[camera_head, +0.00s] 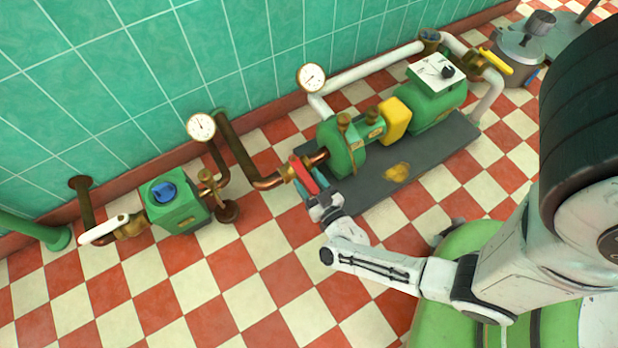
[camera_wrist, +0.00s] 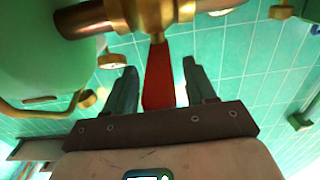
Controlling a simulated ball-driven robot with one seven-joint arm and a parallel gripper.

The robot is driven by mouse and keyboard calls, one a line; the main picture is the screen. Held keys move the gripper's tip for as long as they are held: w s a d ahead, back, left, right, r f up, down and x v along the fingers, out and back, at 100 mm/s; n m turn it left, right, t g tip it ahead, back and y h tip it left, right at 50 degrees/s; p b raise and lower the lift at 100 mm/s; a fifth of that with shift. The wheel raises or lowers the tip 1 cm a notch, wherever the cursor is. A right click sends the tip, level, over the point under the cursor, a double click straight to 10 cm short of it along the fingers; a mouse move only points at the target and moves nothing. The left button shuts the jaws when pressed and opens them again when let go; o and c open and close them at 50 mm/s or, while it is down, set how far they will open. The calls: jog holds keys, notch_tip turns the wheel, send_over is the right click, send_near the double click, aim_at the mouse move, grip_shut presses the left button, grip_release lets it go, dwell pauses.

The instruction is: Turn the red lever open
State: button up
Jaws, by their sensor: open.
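The red lever (camera_head: 304,174) sits on a brass valve (camera_head: 289,172) in the pipe at the left of the green pump (camera_head: 342,148). My gripper (camera_head: 312,196) is at the lever, low beside the pump. In the wrist view the red lever (camera_wrist: 159,80) lies between the two dark fingers of my gripper (camera_wrist: 160,85), with a gap visible on each side. The jaws are open. The lever's upper end meets the brass valve body (camera_wrist: 155,15). The lever's near end is hidden behind the gripper's dark crossbar.
The pump stands on a dark base plate (camera_head: 360,198) with a yellow coupling guard (camera_head: 395,119). A white-handled valve (camera_head: 104,229) and a green box with a blue knob (camera_head: 175,202) are at left. A yellow lever (camera_head: 496,61) is at upper right. Checkered floor in front is clear.

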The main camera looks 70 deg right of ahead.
jog(key=shift+c, duration=0.4)
grip_shut()
